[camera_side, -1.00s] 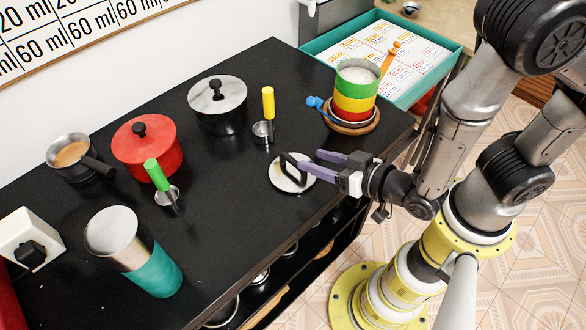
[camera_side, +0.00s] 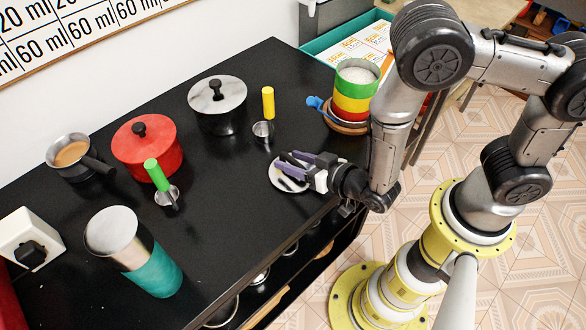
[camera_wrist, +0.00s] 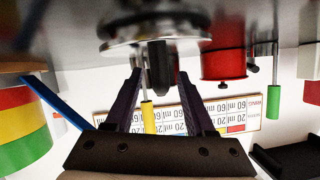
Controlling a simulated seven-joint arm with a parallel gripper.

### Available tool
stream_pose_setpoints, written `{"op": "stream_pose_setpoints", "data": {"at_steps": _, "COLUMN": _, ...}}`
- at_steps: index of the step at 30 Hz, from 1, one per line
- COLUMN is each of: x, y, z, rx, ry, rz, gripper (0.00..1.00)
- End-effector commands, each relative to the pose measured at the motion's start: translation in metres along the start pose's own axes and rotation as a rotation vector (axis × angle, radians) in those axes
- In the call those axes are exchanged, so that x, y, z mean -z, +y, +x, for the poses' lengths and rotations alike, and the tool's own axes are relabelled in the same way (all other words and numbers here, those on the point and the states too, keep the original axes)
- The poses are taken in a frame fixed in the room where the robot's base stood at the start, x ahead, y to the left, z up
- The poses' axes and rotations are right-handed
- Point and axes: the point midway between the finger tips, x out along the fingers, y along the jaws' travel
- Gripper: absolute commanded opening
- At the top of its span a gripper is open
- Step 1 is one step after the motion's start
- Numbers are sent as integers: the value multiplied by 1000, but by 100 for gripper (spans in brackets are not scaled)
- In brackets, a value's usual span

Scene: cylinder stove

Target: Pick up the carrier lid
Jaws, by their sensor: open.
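The carrier lid (camera_side: 276,176) is a pale round disc with a black handle, lying flat near the counter's front edge in the side view. In the wrist view, which looks upside down, the lid (camera_wrist: 118,46) is the close metallic disc at the top. Its dark handle (camera_wrist: 159,64) sticks out between my two purple fingers. My gripper (camera_side: 286,168) is over the lid in the side view, fingers open and spread on either side of the handle. The fingers and wrist hide part of the lid. I cannot tell whether either finger touches the handle.
A yellow-handled scoop (camera_side: 268,104) stands behind the lid. The striped pot (camera_side: 356,92) with a blue-handled tool (camera_side: 316,102) is beside my arm. A black pot (camera_side: 220,122), red pot (camera_side: 146,152) and green-handled scoop (camera_side: 156,174) stand farther left. The counter's front middle is clear.

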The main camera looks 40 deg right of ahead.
Motion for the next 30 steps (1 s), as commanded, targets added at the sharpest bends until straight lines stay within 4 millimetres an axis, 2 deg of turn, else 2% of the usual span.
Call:
{"op": "stream_pose_setpoints", "data": {"at_steps": 7, "x": 0, "y": 0, "z": 2, "rx": 1, "ry": -1, "rz": -1, "gripper": 55}}
{"op": "stream_pose_setpoints", "data": {"at_steps": 16, "x": 0, "y": 0, "z": 1, "rx": 0, "ry": -1, "rz": 0, "gripper": 1}}
{"op": "stream_pose_setpoints", "data": {"at_steps": 30, "x": 2, "y": -1, "z": 1, "rx": 1, "ry": 1, "rz": 1, "gripper": 0}}
